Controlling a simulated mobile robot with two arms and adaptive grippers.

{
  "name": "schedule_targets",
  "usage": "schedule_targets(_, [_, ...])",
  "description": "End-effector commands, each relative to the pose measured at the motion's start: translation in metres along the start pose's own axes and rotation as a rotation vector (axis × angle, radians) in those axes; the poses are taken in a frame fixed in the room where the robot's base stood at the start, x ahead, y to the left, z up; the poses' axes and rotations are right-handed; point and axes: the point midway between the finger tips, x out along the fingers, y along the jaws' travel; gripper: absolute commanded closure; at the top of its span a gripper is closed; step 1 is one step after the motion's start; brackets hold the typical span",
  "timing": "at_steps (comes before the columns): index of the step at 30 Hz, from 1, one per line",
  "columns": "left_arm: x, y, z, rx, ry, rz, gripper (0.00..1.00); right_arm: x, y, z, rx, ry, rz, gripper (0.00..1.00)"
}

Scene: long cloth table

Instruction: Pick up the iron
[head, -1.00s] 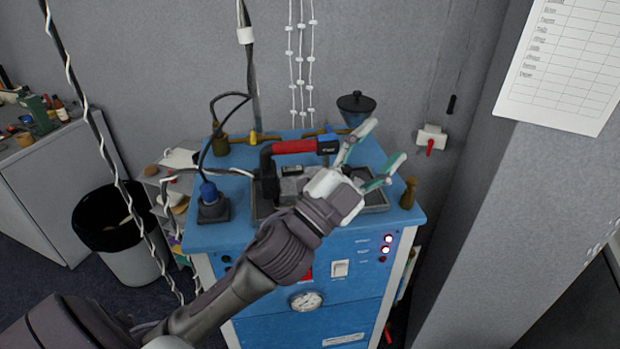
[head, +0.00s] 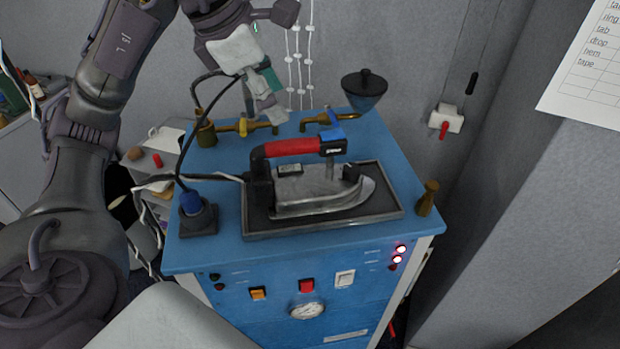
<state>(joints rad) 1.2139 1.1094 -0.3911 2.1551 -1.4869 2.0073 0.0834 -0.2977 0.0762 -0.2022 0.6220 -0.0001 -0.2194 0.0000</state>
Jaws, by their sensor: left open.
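The iron (head: 325,196) rests upright on a dark-rimmed tray (head: 392,209) on top of the blue steam station (head: 205,254). It has a silver body, a red handle with black ends and a blue piece by the handle's right end. A cord runs from its left end. My left gripper (head: 266,108) is above and behind the iron, to the left of its handle's middle, with its fingers pointing down. It is open, empty and apart from the iron. One finger partly hides the other. My right gripper is not in view.
A black funnel (head: 364,92) and brass pipes (head: 243,127) stand along the station's back edge. A grey wall closes the back.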

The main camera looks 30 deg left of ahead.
Motion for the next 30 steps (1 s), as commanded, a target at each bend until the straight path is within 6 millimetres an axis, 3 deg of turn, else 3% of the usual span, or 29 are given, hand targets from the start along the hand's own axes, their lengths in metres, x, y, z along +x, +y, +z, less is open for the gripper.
schedule_targets(9, [0.060, -0.001, -0.002, -0.001, 0.008, -0.004, 0.41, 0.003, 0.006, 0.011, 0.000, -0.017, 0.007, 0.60])
schedule_targets(20, [0.091, 0.000, -0.001, 0.000, 0.006, -0.005, 0.41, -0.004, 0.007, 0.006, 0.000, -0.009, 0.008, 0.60])
schedule_targets(30, [0.131, 0.000, -0.002, 0.002, 0.004, -0.004, 0.41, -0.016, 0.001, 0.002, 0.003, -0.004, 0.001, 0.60])
